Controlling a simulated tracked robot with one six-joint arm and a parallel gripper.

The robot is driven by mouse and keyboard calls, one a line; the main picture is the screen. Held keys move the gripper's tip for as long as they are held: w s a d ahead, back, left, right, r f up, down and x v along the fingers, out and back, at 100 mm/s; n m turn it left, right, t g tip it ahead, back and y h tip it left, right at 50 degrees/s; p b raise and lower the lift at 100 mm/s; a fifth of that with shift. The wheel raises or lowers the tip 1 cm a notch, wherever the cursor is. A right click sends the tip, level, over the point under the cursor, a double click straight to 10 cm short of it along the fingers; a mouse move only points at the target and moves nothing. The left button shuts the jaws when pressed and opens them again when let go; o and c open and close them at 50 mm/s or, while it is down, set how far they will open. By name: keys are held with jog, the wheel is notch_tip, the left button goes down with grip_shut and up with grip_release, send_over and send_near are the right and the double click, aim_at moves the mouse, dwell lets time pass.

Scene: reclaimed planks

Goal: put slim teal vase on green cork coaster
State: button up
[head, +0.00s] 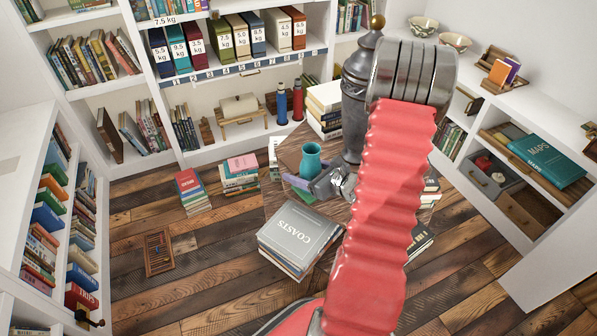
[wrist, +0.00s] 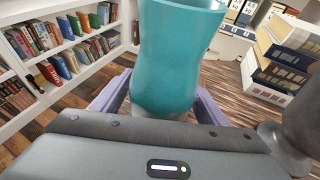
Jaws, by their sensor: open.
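The teal vase (head: 311,157) stands upright over the round wooden table in the head view; its base is hidden by my gripper. In the wrist view the vase (wrist: 178,55) fills the upper middle, its rim cut off by the top edge. My gripper (head: 304,181) is low at the vase, with its purple fingers open, one on each side of it. I cannot tell whether either finger touches it.
The round wooden table (head: 288,150) carries a dark metal urn (head: 356,110) just right of the vase, and stacked books (head: 325,105) behind. White shelves line the room.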

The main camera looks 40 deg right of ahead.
jog(key=shift+r, duration=0.1)
jog(key=v, duration=1.2)
jog(key=shift+s, duration=0.15)
dwell(0.7)
